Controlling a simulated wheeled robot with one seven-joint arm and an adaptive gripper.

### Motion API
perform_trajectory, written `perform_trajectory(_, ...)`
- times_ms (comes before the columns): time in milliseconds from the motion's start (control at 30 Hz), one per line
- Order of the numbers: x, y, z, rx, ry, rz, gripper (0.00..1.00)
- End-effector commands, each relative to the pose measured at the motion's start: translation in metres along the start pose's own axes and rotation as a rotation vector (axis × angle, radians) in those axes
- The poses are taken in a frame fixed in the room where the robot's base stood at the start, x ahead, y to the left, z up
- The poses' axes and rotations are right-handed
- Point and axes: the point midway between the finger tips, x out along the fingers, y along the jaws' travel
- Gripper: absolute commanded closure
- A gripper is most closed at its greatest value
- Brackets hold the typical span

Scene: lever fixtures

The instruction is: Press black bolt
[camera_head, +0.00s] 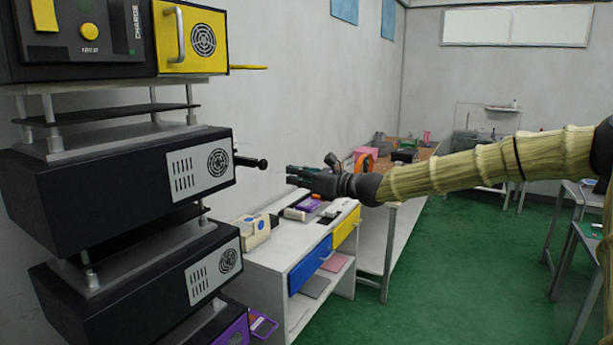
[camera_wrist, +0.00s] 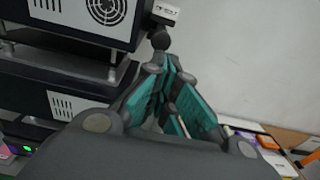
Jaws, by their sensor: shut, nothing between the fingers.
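The black bolt (camera_head: 251,162) sticks out to the right from the side of the upper black box (camera_head: 120,180), ending in a round knob. In the wrist view the bolt's dark round knob (camera_wrist: 160,41) shows just beyond my fingertips, below a small white label. My gripper (camera_head: 290,174) is shut and empty, pointing left toward the bolt. In the head view a small gap lies between its tips and the knob, and the tips are slightly lower. My fingers (camera_wrist: 160,66) also show in the wrist view; whether they touch the bolt cannot be told there.
A yellow-fronted unit (camera_head: 190,38) stands above the black boxes, with a second black box (camera_head: 140,290) below. A white cabinet (camera_head: 285,255) with blue and yellow drawers and small items on top stands behind, under my gripper.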

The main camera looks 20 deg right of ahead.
Motion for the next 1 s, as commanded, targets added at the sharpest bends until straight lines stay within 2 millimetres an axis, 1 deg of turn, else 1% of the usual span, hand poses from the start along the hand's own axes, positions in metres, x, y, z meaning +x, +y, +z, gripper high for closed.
perform_trajectory(33,0.008,0.001,0.000,0.000,0.003,0.001,1.00)
perform_trajectory(233,0.035,0.001,0.000,0.000,0.003,0.002,1.00)
perform_trajectory(500,0.062,0.001,0.001,-0.001,0.002,0.001,1.00)
perform_trajectory(700,0.070,0.000,-0.001,0.001,0.002,0.000,1.00)
perform_trajectory(1000,0.071,0.000,-0.001,0.001,0.001,0.000,1.00)
